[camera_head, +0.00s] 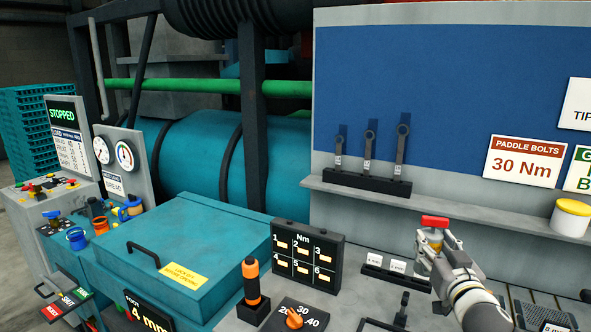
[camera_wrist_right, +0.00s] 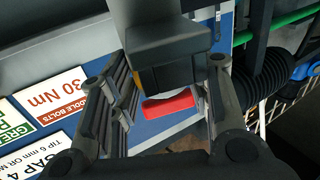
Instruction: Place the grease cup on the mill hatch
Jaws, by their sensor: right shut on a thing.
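My right gripper (camera_head: 434,240) is shut on a small red-topped thing (camera_head: 434,221), which I take to be the grease cup. It is held up, red part on top, above the grey bench at the right. In the right wrist view its red part (camera_wrist_right: 168,103) shows between the fingers; its lower part is hidden. The mill hatch (camera_head: 205,238) is a flat teal lid with a black handle (camera_head: 143,254) and a yellow label (camera_head: 184,275), left of centre. The hatch is closed, and the gripper is well to its right. My left gripper is not in view.
A black torque display (camera_head: 306,257) and an orange-black screwdriver (camera_head: 252,282) stand between hatch and gripper. A shelf (camera_head: 460,213) carries a wrench rack (camera_head: 366,182) and a yellow-lidded tub (camera_head: 571,217). Blue and orange cups (camera_head: 76,238) sit left of the hatch. Its top looks mostly clear.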

